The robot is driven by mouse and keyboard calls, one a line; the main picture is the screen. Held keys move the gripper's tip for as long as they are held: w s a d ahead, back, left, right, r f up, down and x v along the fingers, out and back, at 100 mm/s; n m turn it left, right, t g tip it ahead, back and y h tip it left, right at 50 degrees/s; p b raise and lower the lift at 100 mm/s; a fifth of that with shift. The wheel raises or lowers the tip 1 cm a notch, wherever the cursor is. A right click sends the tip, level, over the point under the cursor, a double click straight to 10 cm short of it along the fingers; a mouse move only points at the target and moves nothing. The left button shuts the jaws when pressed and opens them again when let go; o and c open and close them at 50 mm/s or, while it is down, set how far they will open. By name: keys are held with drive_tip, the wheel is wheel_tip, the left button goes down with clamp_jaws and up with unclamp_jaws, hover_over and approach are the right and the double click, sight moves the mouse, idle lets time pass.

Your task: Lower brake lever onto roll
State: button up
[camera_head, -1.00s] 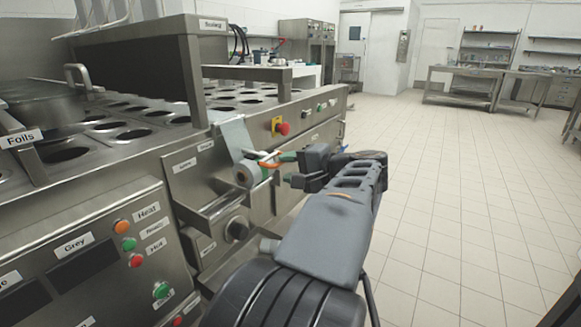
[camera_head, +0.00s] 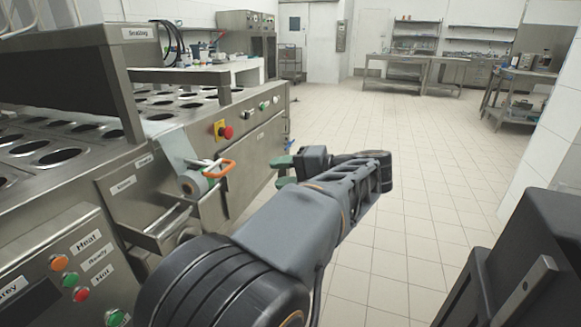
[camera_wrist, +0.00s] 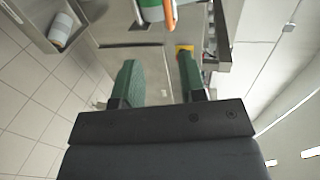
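The brake lever (camera_head: 220,168) is an orange loop handle on the front of the steel machine. It sticks out to the right, just above the grey-white roll (camera_head: 190,183), with a green piece beside it. My gripper (camera_head: 283,171) is to the right of the lever, with a clear gap between them. In the wrist view my gripper (camera_wrist: 160,78) has its two green fingers apart with nothing between them. The orange lever (camera_wrist: 168,14) shows at the top edge there, beyond the fingertips. Contact between lever and roll cannot be made out.
A steel tray (camera_head: 160,240) juts out below the roll. A red stop button (camera_head: 225,132) on a yellow plate is above right of the lever. Labelled control buttons (camera_head: 70,279) are at lower left. The tiled floor (camera_head: 420,190) on the right is open.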

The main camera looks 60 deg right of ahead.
drive_tip(key=shift+v, duration=0.95)
drive_tip(key=shift+w, duration=0.15)
drive_tip(key=w+a+r+n+g+y+p, duration=0.2)
drive_tip(key=w+a+g+p, duration=0.2)
drive_tip(key=w+a+p, duration=0.3)
drive_tip(key=w+a+r+n+g+y+p, duration=0.25)
drive_tip(key=w+a+g+p, duration=0.2)
drive_tip(key=a+p, duration=0.3)
drive_tip(key=w+a+r+n+g+h+p, duration=0.1)
drive_tip(key=a+r+n+h+p, duration=0.2)
drive_tip(key=a+n+p, duration=0.3)
drive_tip(key=w+a+r+n+g+h+p, duration=0.1)
drive_tip(key=a+r+n+g+h+p, duration=0.1)
drive_tip(key=a+n+p, duration=0.4)
drive_tip(key=a+r+h+p, duration=0.1)
drive_tip(key=a+r+p, duration=0.1)
drive_tip(key=p, duration=0.4)
drive_tip(key=shift+a+r+p, duration=0.3)
drive_tip(key=shift+a+p, duration=0.05)
drive_tip(key=shift+a, duration=0.4)
drive_tip(key=shift+g, duration=0.25)
